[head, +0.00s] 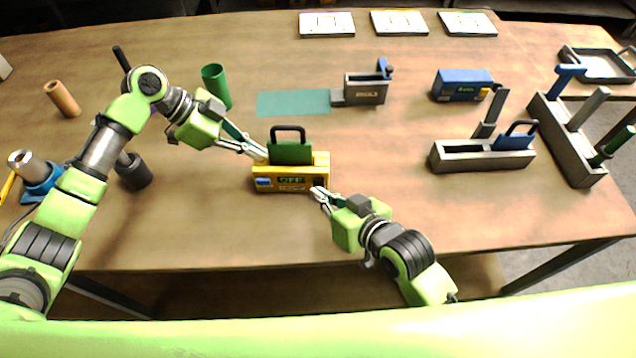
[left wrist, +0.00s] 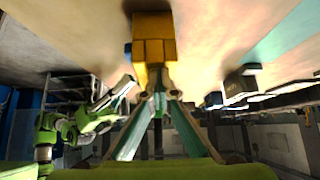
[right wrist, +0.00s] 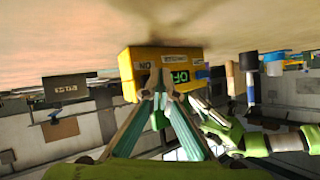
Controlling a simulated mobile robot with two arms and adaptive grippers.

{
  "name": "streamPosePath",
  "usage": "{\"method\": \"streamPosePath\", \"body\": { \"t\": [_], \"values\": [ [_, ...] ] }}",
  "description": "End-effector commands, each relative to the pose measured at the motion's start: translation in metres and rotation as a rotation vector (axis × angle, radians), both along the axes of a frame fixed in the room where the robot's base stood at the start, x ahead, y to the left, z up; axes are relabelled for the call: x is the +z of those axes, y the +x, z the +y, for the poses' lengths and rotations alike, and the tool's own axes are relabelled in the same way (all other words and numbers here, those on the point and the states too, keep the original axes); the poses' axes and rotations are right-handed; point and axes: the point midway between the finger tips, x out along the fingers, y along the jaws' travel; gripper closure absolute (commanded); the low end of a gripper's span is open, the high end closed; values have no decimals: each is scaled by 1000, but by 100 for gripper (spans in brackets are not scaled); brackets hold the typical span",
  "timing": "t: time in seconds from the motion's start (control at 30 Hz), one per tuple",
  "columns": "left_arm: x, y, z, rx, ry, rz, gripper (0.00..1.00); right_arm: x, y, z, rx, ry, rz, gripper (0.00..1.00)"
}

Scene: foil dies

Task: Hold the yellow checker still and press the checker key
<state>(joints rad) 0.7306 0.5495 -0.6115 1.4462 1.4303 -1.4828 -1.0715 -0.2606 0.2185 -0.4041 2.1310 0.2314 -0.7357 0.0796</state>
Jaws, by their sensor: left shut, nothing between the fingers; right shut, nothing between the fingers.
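The yellow checker (head: 262,171) stands on the table in the middle of the head view. A green block with a black handle (head: 290,152) sits in its top. Its front has a green-lit display (head: 291,181), a blue patch at the left and a dark square at the right; I cannot tell which is the key. My left gripper (head: 263,156) is shut, its tips at the checker's left end. My right gripper (head: 317,191) is shut and empty, tips close to the front right; contact is unclear. The checker also shows in the left wrist view (left wrist: 153,28) and right wrist view (right wrist: 190,55).
A teal mat (head: 292,103) and a grey fixture (head: 366,90) lie behind the checker. A blue box (head: 461,84), a grey tray (head: 480,160) and a rack (head: 567,140) stand right. A green cup (head: 216,85) stands left. The front table is clear.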

Motion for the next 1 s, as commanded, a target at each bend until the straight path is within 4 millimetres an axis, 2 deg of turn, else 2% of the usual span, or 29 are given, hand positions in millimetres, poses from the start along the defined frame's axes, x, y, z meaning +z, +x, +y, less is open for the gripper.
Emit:
{"method": "streamPosePath", "body": {
  "t": [0.03, 0.63, 1.0],
  "values": [
    [-8, -4, 2, -4, 11, 15, 100, -1, 1, 0, 0, 0, 0, 100],
    [-8, -4, 2, -4, 11, 15, 100, -1, 8, -1, -1, -1, 1, 100],
    [-8, -4, 1, -4, 11, 15, 100, -1, -2, 0, 0, 0, 1, 100]
  ]
}}
